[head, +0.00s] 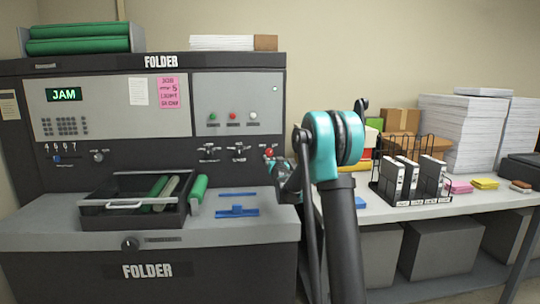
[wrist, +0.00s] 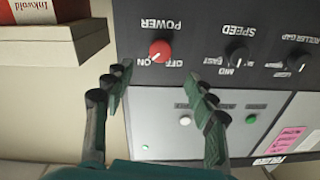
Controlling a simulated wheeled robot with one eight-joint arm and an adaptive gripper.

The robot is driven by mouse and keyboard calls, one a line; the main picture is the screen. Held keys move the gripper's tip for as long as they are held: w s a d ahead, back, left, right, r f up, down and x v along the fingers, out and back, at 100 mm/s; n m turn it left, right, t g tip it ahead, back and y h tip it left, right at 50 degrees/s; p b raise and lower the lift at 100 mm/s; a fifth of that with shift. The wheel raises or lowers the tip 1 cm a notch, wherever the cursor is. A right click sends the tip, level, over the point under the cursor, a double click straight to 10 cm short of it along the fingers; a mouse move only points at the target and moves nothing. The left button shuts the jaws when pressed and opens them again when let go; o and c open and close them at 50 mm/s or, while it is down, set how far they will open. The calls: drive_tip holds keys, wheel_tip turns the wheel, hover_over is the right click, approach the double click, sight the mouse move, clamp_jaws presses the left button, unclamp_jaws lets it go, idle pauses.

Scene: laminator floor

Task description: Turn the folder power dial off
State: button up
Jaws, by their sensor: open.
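The folder power dial is a round red knob on the dark panel strip, under the label POWER. In the wrist view, which is upside down, the dial (wrist: 160,51) sits just beyond the fingertips, and its pale mark seems to point towards ON. In the head view the red dial (head: 270,152) shows at the right end of the folder's front, partly crowded by the gripper. My gripper (wrist: 163,80) is open and empty, its two fingers spread on either side of the dial's line and apart from it. In the head view my gripper (head: 279,168) is just below the dial.
The SPEED knob (wrist: 237,54) and ROLLER GAP knob (wrist: 298,61) are beside the dial. The folder (head: 150,210) shows JAM on its display (head: 64,94). A dark tray (head: 130,220) sits on its ledge. A table (head: 460,208) with file racks and paper stands at right.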

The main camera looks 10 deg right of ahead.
sight(270, 153)
drive_tip(key=w, duration=1)
drive_tip(key=shift+w+a, duration=0.2)
drive_tip(key=shift+w, duration=0.05)
drive_tip(key=c, duration=1.2)
drive_tip(key=shift+o, duration=0.2)
